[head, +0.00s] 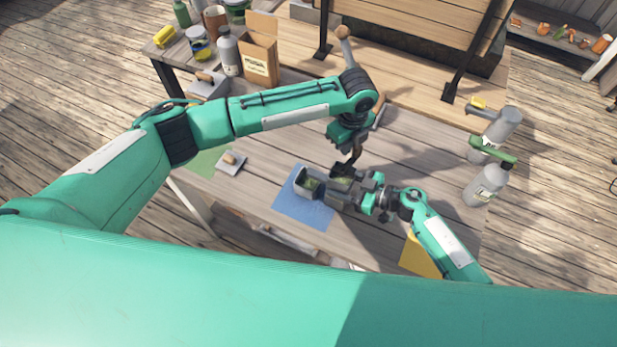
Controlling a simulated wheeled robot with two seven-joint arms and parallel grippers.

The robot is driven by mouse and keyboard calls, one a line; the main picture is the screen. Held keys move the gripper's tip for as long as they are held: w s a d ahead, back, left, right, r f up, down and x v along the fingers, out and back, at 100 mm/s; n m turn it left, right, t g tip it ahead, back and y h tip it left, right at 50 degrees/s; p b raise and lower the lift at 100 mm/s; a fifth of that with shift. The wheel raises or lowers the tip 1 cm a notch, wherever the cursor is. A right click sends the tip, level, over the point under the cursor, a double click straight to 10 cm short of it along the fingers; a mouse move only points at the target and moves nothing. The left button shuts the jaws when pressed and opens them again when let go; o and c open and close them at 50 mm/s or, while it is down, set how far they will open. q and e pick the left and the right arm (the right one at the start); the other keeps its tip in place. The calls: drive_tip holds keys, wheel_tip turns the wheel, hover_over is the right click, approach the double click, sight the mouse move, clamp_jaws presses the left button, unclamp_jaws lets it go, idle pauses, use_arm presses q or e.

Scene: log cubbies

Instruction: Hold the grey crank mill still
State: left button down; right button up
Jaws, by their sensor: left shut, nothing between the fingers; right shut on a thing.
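The grey crank mill (308,186) is a small box-like body with something green in its open top. It rests over the blue mat (297,209) on the workbench. My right gripper (338,191) comes in from the right and is shut on the mill's right side. My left gripper (346,168) points down from above, just behind the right gripper. It is shut and empty, close to the mill; whether it touches is too small to tell. The crank is hard to make out behind the grippers.
A cardboard box (260,57) and a grey bottle (228,52) stand at the back left. A small trowel-like tool (231,162) lies on a green mat (206,162). A yellow mat (417,258) lies at front right.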

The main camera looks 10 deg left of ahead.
sight(360, 148)
use_arm(q)
drive_tip(key=d, duration=0.1)
drive_tip(key=s+d, duration=0.1)
drive_tip(key=d, duration=0.1)
drive_tip(key=shift+d, duration=0.25)
drive_tip(key=shift+a, duration=0.1)
drive_tip(key=shift+s+d+f, duration=0.1)
drive_tip(key=shift+s+d, duration=0.25)
drive_tip(key=shift+s, duration=0.2)
drive_tip(key=shift+s+d, duration=0.3)
drive_tip(key=shift+s, duration=0.2)
drive_tip(key=c, duration=1.2)
unclamp_jaws()
drive_tip(key=shift+w, duration=0.1)
drive_tip(key=shift+o, duration=0.2)
drive_tip(key=shift+a, duration=0.1)
wheel_tip(360, 148, up, 8)
